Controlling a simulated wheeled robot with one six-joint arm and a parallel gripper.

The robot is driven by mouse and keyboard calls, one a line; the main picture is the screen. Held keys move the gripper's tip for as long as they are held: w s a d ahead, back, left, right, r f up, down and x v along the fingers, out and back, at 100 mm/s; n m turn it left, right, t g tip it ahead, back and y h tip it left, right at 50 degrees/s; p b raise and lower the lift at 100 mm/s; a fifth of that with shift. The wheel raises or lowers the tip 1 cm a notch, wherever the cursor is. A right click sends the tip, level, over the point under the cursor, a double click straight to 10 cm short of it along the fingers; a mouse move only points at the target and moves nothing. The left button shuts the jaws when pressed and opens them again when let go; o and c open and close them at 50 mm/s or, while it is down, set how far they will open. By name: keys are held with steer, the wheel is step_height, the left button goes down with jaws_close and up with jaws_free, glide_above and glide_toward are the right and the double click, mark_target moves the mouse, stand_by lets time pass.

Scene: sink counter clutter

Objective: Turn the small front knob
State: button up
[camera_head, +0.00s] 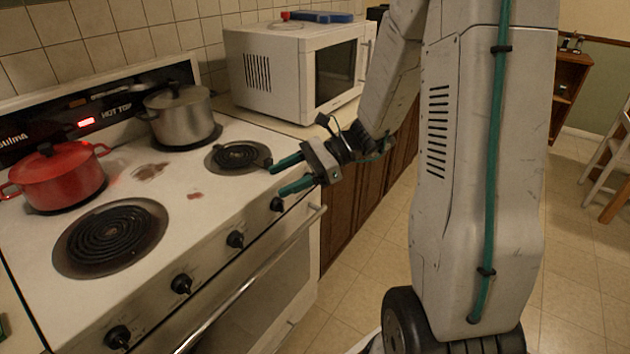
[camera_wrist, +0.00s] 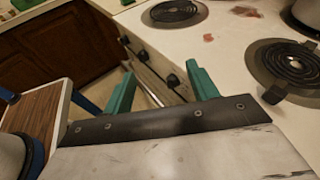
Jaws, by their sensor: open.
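The stove's front panel (camera_head: 150,308) carries a row of several dark round knobs, alike in shape. The knob nearest my gripper (camera_head: 277,204) is at the right end of the row, just below the lower finger. Others are the right-middle knob (camera_head: 235,239), the left-middle knob (camera_head: 181,283) and the left-end knob (camera_head: 118,337). I cannot tell which is the small one. My gripper (camera_head: 280,178), with green fingers, is open and empty near the stove's front right corner. In the wrist view, a knob (camera_wrist: 172,80) shows between the fingers; contact is not visible.
A red pot (camera_head: 58,178) and a steel pot (camera_head: 182,118) stand on the stove. Two coil burners (camera_head: 110,232) are bare. The oven handle (camera_head: 255,280) runs below the knobs. A white microwave (camera_head: 275,75) stands behind. The floor (camera_head: 365,290) is clear right of the stove.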

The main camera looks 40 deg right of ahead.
steer(key=w+d+f+m+t+h, duration=0.3)
steer(key=d+f+m+t, duration=0.3)
steer(key=d+f+m, duration=0.3)
steer(key=w+d+f+m+t+h, duration=0.35)
steer(key=d+f+m+t, duration=0.45)
steer(key=d, duration=0.4)
steer(key=w+a+g, duration=0.1)
steer(key=w+a, duration=0.2)
steer(key=w, duration=0.4)
steer(key=shift+a+r+m, duration=0.15)
steer(key=shift+a+m, duration=0.15)
steer(key=c, duration=1)
